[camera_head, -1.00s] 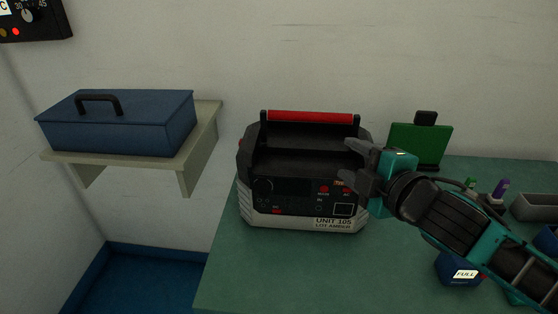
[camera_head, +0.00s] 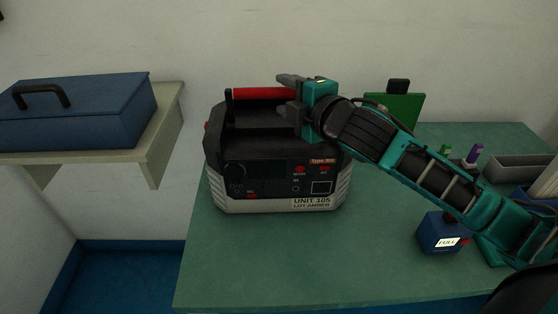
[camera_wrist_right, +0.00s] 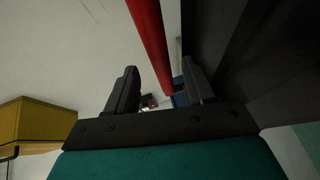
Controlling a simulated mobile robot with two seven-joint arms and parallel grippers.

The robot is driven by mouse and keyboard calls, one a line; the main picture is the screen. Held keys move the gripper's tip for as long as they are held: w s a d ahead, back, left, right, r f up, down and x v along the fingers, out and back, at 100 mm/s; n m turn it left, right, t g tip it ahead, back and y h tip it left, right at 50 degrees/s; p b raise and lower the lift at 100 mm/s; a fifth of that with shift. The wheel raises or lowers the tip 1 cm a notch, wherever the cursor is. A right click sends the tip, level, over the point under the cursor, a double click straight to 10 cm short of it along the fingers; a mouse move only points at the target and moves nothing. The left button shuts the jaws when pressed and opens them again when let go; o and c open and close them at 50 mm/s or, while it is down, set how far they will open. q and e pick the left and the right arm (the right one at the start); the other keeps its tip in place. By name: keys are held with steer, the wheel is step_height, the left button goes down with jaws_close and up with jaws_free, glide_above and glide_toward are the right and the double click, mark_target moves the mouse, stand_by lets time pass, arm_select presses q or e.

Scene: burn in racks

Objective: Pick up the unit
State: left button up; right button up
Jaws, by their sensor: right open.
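The unit (camera_head: 270,172) is a black and grey box labelled UNIT 105, LOT AMBER, standing upright on the green table. Its red handle bar (camera_head: 262,93) runs along the top. My right gripper (camera_head: 284,92) is open at the right part of the handle and hides that end of it. In the right wrist view the red handle (camera_wrist_right: 150,45) extends between the two open fingers (camera_wrist_right: 160,88); I cannot tell whether they touch it. My left gripper is in neither view.
A blue case (camera_head: 80,112) with a black handle sits on a wall shelf (camera_head: 165,110) at left. A small blue box marked FULL (camera_head: 440,235), a green panel (camera_head: 405,108) and grey trays (camera_head: 515,167) are at right. The table front (camera_head: 300,255) is clear.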

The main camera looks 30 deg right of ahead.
steer(key=shift+w+a+f, duration=0.1)
steer(key=shift+w+f, duration=0.1)
steer(key=shift+w, duration=0.7)
steer(key=shift+w+a+f, duration=0.1)
steer(key=shift+w+f, duration=0.05)
steer(key=shift+w, duration=0.75)
steer(key=shift+w+a+f, duration=0.1)
steer(key=shift+w+f, duration=0.1)
steer(key=shift+w, duration=0.7)
steer(key=shift+c, duration=0.4)
jaws_close()
